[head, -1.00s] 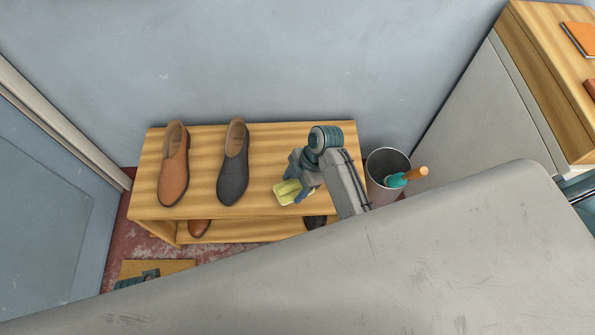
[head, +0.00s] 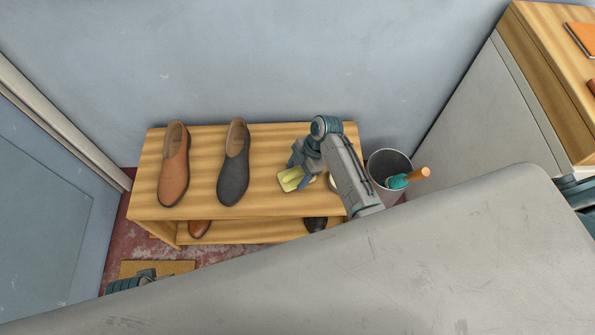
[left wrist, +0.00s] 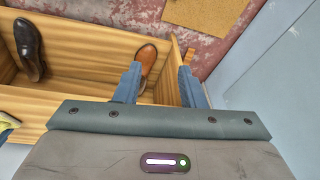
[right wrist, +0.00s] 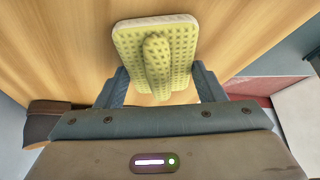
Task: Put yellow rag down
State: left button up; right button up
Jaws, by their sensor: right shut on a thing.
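The yellow rag (head: 290,181) is at the right part of the wooden shoe rack's top (head: 270,150). In the right wrist view the rag (right wrist: 128,40) is a flat, textured pad with a raised ridge, just above or on the wood; I cannot tell which. My right gripper (head: 299,178) is shut on the rag, with a finger at each side of it and the tips partly hidden. My left gripper (left wrist: 160,85) is open and empty, low in front of the rack; a part of it shows at the lower left in the head view.
A brown shoe (head: 173,165) and a dark shoe (head: 233,165) stand on the top's left half. A pale round thing (head: 333,183) is partly hidden beside my right arm. A grey bin (head: 377,163) stands right of the rack. A large grey surface (head: 400,260) fills the foreground.

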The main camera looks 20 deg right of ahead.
jog(key=o, duration=1)
jog(key=shift+f, duration=0.1)
pick_arm(q)
jog(key=shift+r, duration=0.1)
pick_arm(e)
jog(key=shift+d+r, duration=0.15)
jog(key=shift+r, duration=0.25)
pick_arm(q)
jog(key=x, duration=0.2)
jog(key=p+x, duration=0.1)
jog(key=shift+s+a+f, duration=0.1)
jog(key=shift+s+f, duration=0.15)
pick_arm(e)
jog(key=v, duration=1.1)
jog(key=shift+r, duration=0.2)
